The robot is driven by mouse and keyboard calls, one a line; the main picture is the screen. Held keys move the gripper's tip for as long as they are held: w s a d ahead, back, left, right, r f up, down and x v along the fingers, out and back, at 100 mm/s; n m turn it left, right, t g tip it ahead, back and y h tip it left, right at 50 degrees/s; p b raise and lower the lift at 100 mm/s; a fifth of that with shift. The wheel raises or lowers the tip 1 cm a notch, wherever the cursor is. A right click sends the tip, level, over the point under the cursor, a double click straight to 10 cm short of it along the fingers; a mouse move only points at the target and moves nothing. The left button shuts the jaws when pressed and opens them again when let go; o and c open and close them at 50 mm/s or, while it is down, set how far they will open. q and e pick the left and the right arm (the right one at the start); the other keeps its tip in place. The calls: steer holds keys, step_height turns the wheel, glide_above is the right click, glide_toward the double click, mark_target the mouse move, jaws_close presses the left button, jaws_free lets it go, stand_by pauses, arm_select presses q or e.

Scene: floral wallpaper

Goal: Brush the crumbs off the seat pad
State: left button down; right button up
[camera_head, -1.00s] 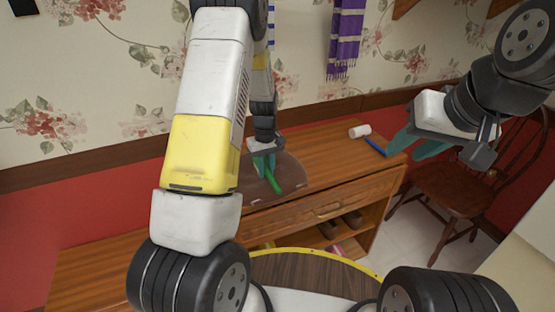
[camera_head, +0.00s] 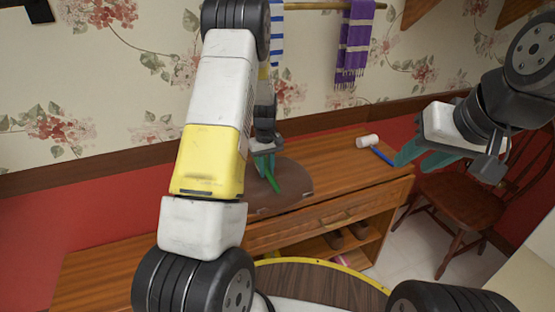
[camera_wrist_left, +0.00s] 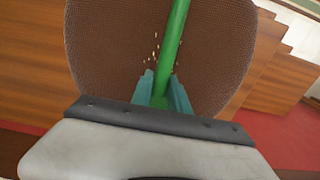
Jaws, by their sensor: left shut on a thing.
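The brown round seat pad (camera_head: 300,180) lies on the wooden bench, partly hidden behind my left arm. It fills much of the left wrist view (camera_wrist_left: 110,60), with several small pale crumbs (camera_wrist_left: 155,46) left of a green handle. My left gripper (camera_head: 264,165) is shut on the green stick-like tool (camera_head: 273,181) above the pad. In the left wrist view the teal fingers (camera_wrist_left: 162,88) clasp the tool (camera_wrist_left: 176,35), whose far end is out of view. My right gripper (camera_head: 415,153) hangs at the right, above the bench's end; its teal fingers appear apart and empty.
A white roll-shaped object (camera_head: 367,141) and a blue stick (camera_head: 382,156) lie on the bench (camera_head: 340,170) at the right. Shoes (camera_head: 335,240) sit on the shelf below. A wooden chair (camera_head: 465,200) stands at the right. Striped towels (camera_head: 355,40) hang on the wall.

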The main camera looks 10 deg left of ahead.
arm_select(q)
steer(key=shift+s+d, duration=1.25)
steer(key=shift+s, duration=0.35)
steer(key=shift+s+d, duration=1.2)
steer(key=shift+s, duration=0.35)
steer(key=shift+s+d, duration=1.25)
steer(key=shift+s, duration=0.35)
steer(key=shift+r, duration=3)
step_height(320, 180, up, 3)
steer(key=shift+f, duration=3.3)
